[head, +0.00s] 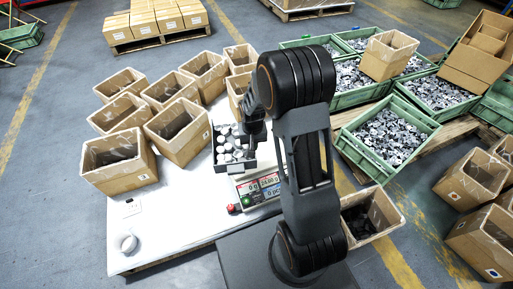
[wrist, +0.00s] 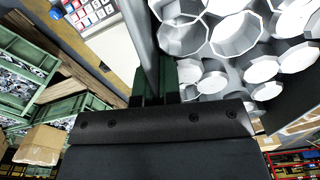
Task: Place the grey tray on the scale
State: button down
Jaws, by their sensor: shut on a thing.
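The grey tray (head: 236,168) is filled with several round, light metal parts. It is at the middle of the white table, just behind the scale's display (head: 258,188), which seems to read 0 g. My gripper (head: 252,135) is at the tray's right side, partly hidden by my arm. In the wrist view my gripper (wrist: 165,90) is shut on the tray's wall (wrist: 146,35), with the parts on the right of it. The scale's keypad (wrist: 88,12) shows at the top left there.
Open cardboard boxes (head: 178,132) crowd the table's left and back. A red button (head: 231,208) sits beside the display. A white round object (head: 125,242) lies at the table's front left, with bare table around it. Green crates of parts (head: 385,138) stand at the right.

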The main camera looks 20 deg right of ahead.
jog(key=s+d+f+m+b, duration=0.2)
jog(key=d+f+m, duration=0.1)
jog(key=f, duration=0.3)
jog(key=s+d+f+m+b, duration=0.2)
jog(key=d+f+m, duration=0.1)
jog(key=f, duration=0.2)
jog(key=b, duration=0.7)
send_over(272, 158)
jog(key=f, duration=0.9)
jog(key=shift+s+a+f, duration=0.1)
jog(key=shift+s+f, duration=0.15)
jog(key=shift+w+f, duration=0.25)
jog(key=shift+f, duration=0.25)
notch_tip(272, 158, down, 3)
jog(key=shift+r+b, duration=0.15)
jog(key=shift+b, duration=0.65)
jog(key=c, duration=1.3)
grip_release()
jog(key=shift+s, duration=0.1)
